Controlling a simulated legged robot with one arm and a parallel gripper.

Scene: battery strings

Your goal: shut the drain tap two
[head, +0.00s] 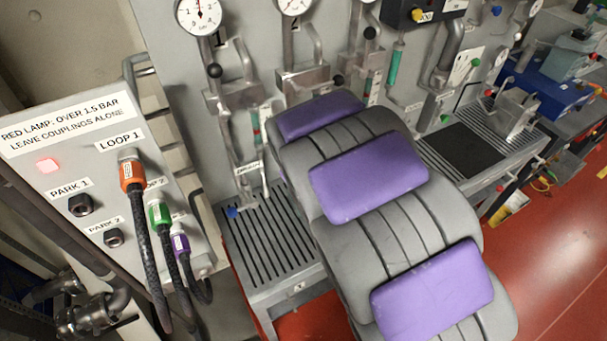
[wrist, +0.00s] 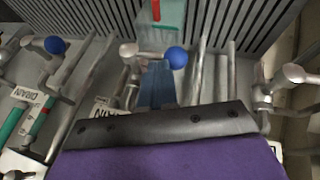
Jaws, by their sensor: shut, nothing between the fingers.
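In the wrist view, which looks upside down, a tap with a blue ball knob (wrist: 176,57) is in the middle, on a grey metal stem. It is probably drain tap two, but its number is not readable. A partly covered white label (wrist: 105,108) is beside it. My gripper (wrist: 157,68) shows as narrow blue-grey fingers, shut and empty, close beside the knob; I cannot tell whether they touch. Another blue-knobbed tap (wrist: 55,45) is at the left, near a DRAIN label (wrist: 27,95). In the head view my arm hides the second column's tap and my gripper.
A slotted drip tray (head: 265,245) runs below the taps. The first column's blue knob (head: 233,212) is above its left end. The coupling panel (head: 60,160) at left has a lit red lamp (head: 47,165) and hoses (head: 150,250). Red floor (head: 560,260) is open at right.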

